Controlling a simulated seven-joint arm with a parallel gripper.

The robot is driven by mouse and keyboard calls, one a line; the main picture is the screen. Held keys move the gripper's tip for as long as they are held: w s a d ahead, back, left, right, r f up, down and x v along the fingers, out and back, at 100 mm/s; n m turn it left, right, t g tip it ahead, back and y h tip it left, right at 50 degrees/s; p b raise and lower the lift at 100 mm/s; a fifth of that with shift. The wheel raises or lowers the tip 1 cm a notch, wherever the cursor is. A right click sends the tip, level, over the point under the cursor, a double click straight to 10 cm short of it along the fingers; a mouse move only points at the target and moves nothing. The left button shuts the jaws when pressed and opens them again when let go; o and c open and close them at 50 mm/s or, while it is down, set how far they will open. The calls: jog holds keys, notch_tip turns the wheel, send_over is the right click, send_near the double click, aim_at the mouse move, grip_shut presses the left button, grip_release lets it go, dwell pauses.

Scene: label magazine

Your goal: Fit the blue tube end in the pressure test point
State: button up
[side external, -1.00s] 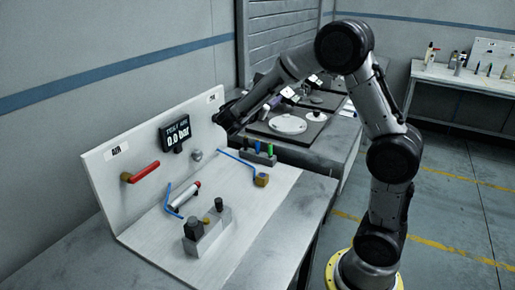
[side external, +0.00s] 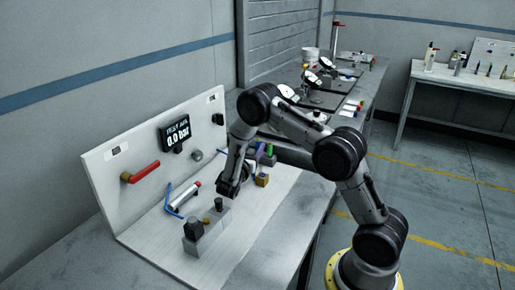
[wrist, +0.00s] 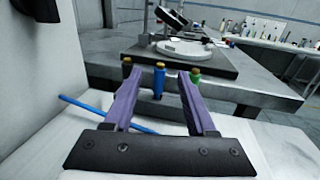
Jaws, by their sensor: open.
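A thin blue tube (wrist: 85,105) crosses the wrist view from the left and runs under my fingers. Its lower right part is hidden by my gripper, and in the side view my arm covers most of it. My gripper (wrist: 157,75) is open with nothing between its purple fingers, which reach towards a row of coloured pegs beyond. A grey round fitting (side external: 196,155) and a dark one (side external: 218,118) sit on the upright panel; I cannot tell which is the test point.
A gauge (side external: 174,136) reads 0.0 bar beside a red lever (side external: 144,171). A silver cylinder (side external: 184,197) with another blue tube (side external: 170,203), a grey valve block (side external: 207,238) and a brass block (side external: 262,180) stand on the board. Blue (wrist: 160,78) and green (wrist: 194,74) pegs are ahead.

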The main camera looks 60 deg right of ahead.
aim_at(257, 145)
jog(key=shift+f, duration=0.45)
jog(key=d, duration=0.2)
jog(key=w+d, duration=0.1)
jog(key=d, duration=0.2)
jog(key=shift+f, duration=0.1)
jog(key=shift+c, duration=0.2)
grip_shut()
